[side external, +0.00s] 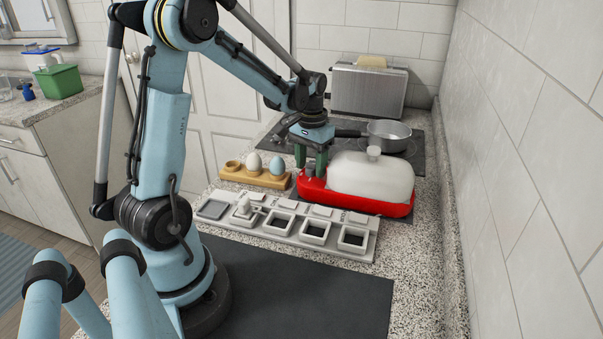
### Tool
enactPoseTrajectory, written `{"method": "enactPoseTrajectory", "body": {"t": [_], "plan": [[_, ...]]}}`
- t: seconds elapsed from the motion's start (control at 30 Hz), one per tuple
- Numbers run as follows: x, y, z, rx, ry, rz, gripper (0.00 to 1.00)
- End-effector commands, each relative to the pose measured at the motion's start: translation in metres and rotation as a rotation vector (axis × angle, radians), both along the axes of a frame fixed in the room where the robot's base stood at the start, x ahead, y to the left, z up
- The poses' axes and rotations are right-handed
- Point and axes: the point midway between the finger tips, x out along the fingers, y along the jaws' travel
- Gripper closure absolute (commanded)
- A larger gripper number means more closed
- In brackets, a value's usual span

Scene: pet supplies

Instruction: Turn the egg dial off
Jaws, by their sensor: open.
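A red egg cooker (372,204) with a domed white lid (370,177) stands on the counter, right of the middle in the side external view. A small grey dial (310,171) sits on the red base's left end. My gripper (311,166) points down over that end, with its green fingers apart on either side of the dial. I cannot tell whether the fingers touch it. The dial's mark and setting are too small to read.
A wooden egg holder (255,178) with a white egg (253,162) and a blue egg (277,167) stands left of the cooker. A grey tray (290,222) with several square compartments lies in front. Behind are a pan (389,134) on the hob and a toaster (367,91). A tiled wall (530,170) bounds the right.

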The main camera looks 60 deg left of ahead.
Motion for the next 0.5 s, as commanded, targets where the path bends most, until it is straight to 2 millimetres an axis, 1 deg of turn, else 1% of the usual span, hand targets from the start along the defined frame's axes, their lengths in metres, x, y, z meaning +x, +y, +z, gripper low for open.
{"method": "enactPoseTrajectory", "body": {"t": [0.17, 0.5], "plan": [[0.000, 0.000, 0.015, 0.000, 0.000, 0.000, 0.47], [0.000, 0.000, 0.074, 0.000, 0.000, 0.000, 0.47]]}}
